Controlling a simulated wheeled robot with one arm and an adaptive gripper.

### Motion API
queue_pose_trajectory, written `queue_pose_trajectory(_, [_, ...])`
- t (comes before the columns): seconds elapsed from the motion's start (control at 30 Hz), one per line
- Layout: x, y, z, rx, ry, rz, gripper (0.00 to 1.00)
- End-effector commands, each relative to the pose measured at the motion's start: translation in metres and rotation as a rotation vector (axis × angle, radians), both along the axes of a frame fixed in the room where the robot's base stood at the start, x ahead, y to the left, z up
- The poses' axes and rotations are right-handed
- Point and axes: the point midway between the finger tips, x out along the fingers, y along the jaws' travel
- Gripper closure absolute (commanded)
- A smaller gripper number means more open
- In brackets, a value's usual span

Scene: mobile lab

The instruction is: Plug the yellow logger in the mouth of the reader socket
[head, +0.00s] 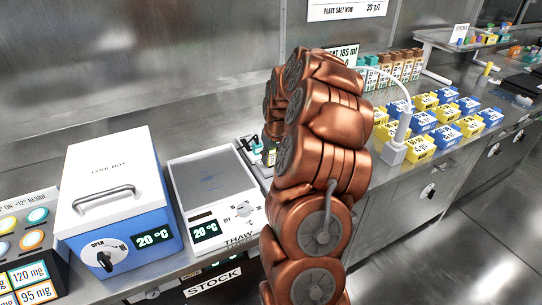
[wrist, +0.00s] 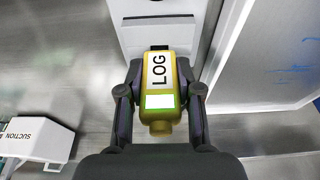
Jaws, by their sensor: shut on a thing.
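The yellow logger (wrist: 171,88) has a white LOG label and a pale green window. My gripper (wrist: 160,76) is shut on it, one dark finger on each side. The logger's far end points at a white unit (wrist: 150,18), which seems to be the reader. A dark opening, seemingly the socket mouth (wrist: 159,47), shows just beyond the logger's far end. The logger partly covers this opening, and I cannot tell whether its tip is inside or short of it. In the head view my copper arm hides most of this area.
In the wrist view, a white box marked SUCTION (wrist: 38,139) stands at left, and a white-rimmed panel (wrist: 275,60) lies close at right. In the head view, a cool box (head: 115,200) and a thaw plate unit (head: 215,195) stand left of my arm; blue and yellow boxes (head: 443,137) stand right.

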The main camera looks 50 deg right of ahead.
Motion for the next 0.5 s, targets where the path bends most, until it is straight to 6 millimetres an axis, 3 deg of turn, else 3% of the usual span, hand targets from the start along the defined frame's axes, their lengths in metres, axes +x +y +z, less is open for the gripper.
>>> queue_pose_trajectory(0.5, [0.0003, -0.0004, -0.0024, -0.001, -0.001, 0.0, 1.0])
